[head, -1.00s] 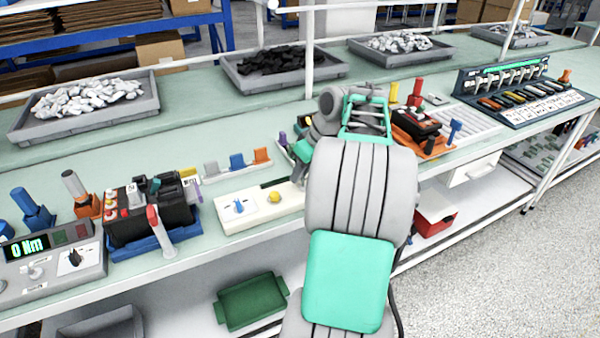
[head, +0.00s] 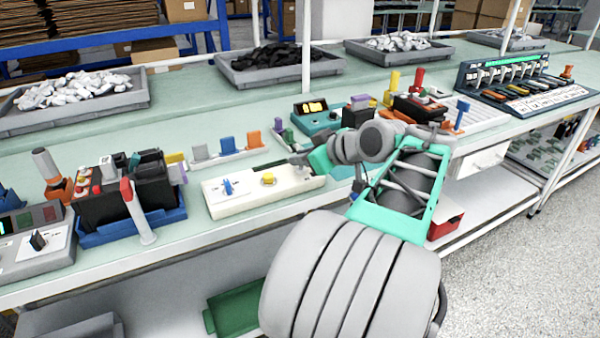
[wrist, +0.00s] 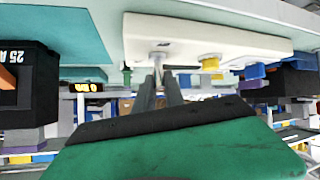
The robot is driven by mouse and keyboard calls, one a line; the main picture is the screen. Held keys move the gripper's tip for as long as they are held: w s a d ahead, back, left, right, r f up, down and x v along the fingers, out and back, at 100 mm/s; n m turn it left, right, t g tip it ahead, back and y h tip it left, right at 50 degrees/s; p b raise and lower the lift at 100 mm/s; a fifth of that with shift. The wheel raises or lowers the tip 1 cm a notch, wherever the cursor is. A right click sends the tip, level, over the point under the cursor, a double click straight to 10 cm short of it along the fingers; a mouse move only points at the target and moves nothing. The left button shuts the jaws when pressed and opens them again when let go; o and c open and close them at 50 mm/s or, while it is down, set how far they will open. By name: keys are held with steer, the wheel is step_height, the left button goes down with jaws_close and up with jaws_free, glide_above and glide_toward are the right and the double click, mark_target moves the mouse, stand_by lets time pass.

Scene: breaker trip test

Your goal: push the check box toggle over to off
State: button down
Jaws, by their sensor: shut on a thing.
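The check box is a long white box (head: 245,195) near the bench's front edge. It carries a blue knob (head: 227,187) and a yellow button (head: 268,179). Its small metal toggle shows in the wrist view (wrist: 158,62), at the end of the box away from the knob. My gripper (head: 298,159) is at the box's right end, and its narrow fingers also show in the wrist view (wrist: 159,80). The fingertips are shut on the toggle lever. In the head view the toggle is mostly hidden by my gripper, and which way it leans cannot be told.
A black battery-like unit in a blue tray (head: 165,228) stands left of the box. A rack with coloured tabs (head: 230,154) is behind it. A teal meter with a lit display (head: 313,108) and a red-and-black device (head: 420,108) stand behind my arm.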

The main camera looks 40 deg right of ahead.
steer(key=t+b, duration=0.1)
steer(key=b, duration=0.2)
steer(key=shift+s+f+t, duration=0.3)
steer(key=shift+s+f, duration=0.05)
steer(key=shift+s+a+r+t+b, duration=0.1)
steer(key=shift+r+t+b, duration=0.1)
steer(key=shift+t+b, duration=0.35)
steer(key=shift+h, duration=0.3)
steer(key=c, duration=1.4)
jaws_free()
steer(key=shift+c, duration=0.2)
